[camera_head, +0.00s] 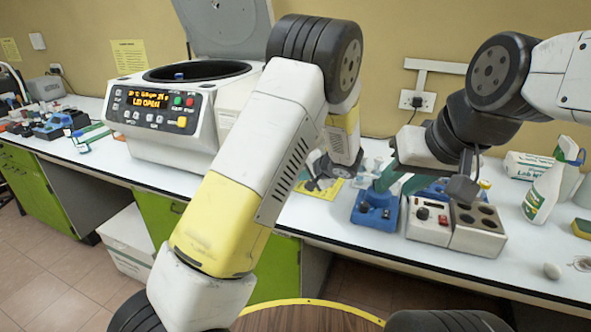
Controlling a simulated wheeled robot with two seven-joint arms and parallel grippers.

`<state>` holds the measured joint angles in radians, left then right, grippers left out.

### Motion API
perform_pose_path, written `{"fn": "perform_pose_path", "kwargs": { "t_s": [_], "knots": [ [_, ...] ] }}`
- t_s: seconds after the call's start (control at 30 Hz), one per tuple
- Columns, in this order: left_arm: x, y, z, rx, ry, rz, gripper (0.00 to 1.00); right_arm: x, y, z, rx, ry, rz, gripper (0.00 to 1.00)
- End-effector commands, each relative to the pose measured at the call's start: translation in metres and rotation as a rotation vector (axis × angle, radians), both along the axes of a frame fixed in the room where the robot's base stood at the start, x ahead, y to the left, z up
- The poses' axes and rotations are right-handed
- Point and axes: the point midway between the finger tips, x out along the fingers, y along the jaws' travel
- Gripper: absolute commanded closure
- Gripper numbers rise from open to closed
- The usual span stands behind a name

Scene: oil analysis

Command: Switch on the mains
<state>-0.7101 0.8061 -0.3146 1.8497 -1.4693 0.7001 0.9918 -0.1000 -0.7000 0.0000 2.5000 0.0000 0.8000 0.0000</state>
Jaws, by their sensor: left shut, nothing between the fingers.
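A white wall socket (417,100) with a black plug in it is on the back wall. I cannot tell which part is the mains switch. My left gripper (325,172) is low over the bench behind my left arm, left of the box, shut and partly hidden. My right gripper (463,186) is just above the box and block. Its fingers are dark and small; I cannot tell whether they are open or touching anything.
A centrifuge (180,115) with its lid raised stands left, its display reading lid open. A blue device (376,209) is left of the box. A spray bottle (545,190) and a white carton (527,165) stand right. Free bench (320,215) lies in front of my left gripper.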

Motion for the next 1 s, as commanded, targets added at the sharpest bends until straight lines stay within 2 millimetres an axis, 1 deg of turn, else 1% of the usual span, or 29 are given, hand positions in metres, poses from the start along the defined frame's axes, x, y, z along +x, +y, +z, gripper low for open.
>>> {"fn": "perform_pose_path", "kwargs": {
  "t_s": [0.37, 0.47, 0.83, 1.0],
  "knots": [
    [-0.001, -0.002, 0.000, 0.000, 0.000, 0.000, 1.00, 0.000, 0.000, 0.000, 0.000, 0.000, 0.000, 0.64],
    [-0.002, -0.008, 0.001, -0.001, -0.001, 0.000, 1.00, 0.000, 0.000, 0.000, 0.000, 0.000, 0.000, 0.64],
    [-0.013, -0.043, 0.005, 0.000, -0.001, -0.001, 1.00, 0.000, 0.000, 0.000, 0.000, 0.000, 0.000, 0.64],
    [-0.016, -0.048, 0.006, 0.000, 0.001, 0.001, 1.00, 0.000, 0.000, 0.000, 0.000, 0.000, 0.000, 0.64]
  ]
}}
